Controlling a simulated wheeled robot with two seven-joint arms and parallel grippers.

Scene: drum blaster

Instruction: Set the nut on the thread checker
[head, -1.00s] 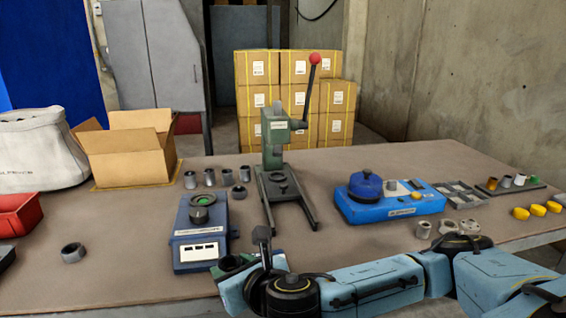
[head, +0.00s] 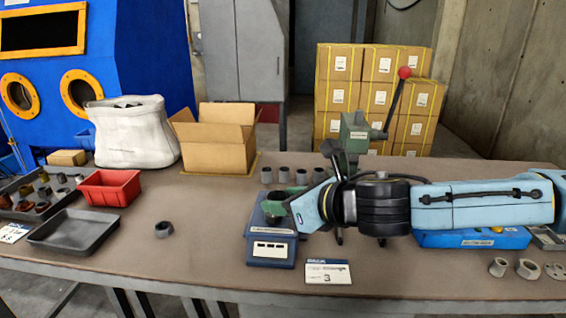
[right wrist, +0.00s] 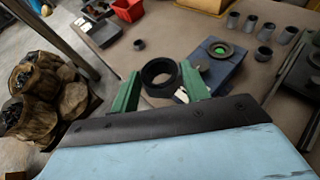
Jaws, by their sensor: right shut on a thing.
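My right gripper (head: 284,205) comes in from the right over the blue thread checker (head: 270,252). In the right wrist view its green fingers (right wrist: 160,88) are shut on a dark ring-shaped nut (right wrist: 147,76). The nut is held in the air. In that view the checker (right wrist: 221,65), with its green centre uncovered, lies beyond the nut and to its right. In the head view the gripper partly hides the checker's top, and I cannot tell the height between nut and checker there. My left gripper is not in view.
A loose grey nut (head: 164,229) lies left of the checker. Several grey cylinders (head: 283,174) stand behind it. A green press (head: 355,132) and a blue device (head: 470,238) are partly behind my arm. A white card (head: 328,272) is at the front.

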